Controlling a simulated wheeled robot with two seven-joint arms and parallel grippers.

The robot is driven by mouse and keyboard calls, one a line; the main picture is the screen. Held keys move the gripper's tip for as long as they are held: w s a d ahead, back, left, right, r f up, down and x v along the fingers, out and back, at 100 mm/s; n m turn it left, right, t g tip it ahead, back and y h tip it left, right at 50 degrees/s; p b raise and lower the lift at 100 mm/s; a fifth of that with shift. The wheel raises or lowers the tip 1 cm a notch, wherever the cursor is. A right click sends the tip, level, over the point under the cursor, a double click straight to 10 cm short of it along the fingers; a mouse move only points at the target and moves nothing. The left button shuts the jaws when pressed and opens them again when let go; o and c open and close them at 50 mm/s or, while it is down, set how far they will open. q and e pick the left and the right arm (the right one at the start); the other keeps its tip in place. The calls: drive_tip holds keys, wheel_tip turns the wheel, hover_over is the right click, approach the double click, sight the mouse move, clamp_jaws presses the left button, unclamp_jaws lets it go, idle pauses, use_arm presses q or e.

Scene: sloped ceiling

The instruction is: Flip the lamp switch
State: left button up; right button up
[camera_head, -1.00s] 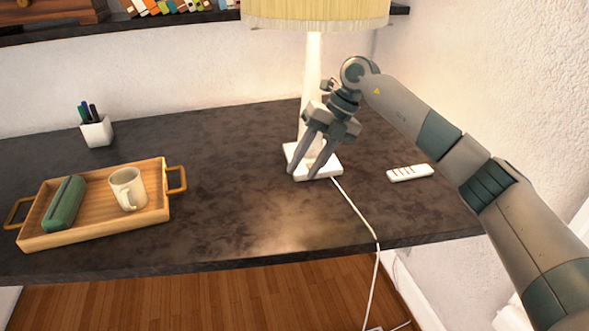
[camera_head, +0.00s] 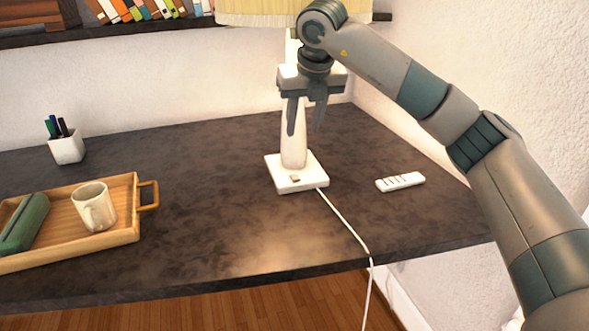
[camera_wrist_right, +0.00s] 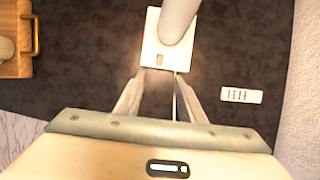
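The lamp (camera_head: 294,148) stands upright on the dark desk, with a white square base, a pale stem and a yellowish shade (camera_head: 262,12) cut off at the top. A small brownish switch (camera_head: 295,178) sits on the front of the base. It also shows in the right wrist view (camera_wrist_right: 160,59). The area around the lamp is brightly lit. My right gripper (camera_head: 306,131) is in front of the stem, above the base, fingers apart and pointing down. In the right wrist view its fingers (camera_wrist_right: 159,100) are spread with nothing between them but the cord behind. My left gripper is out of view.
A white power strip or remote-like block (camera_head: 400,182) lies right of the lamp. The white cord (camera_head: 345,228) runs over the desk's front edge. A wooden tray (camera_head: 122,233) with a mug (camera_head: 94,207) and green case is at left, a pen cup (camera_head: 67,148) behind.

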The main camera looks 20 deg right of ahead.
sight(294, 175)
drive_tip(key=x, duration=1.7)
drive_tip(key=shift+f+p, duration=0.3)
drive_tip(key=shift+p, duration=0.1)
clamp_jaws()
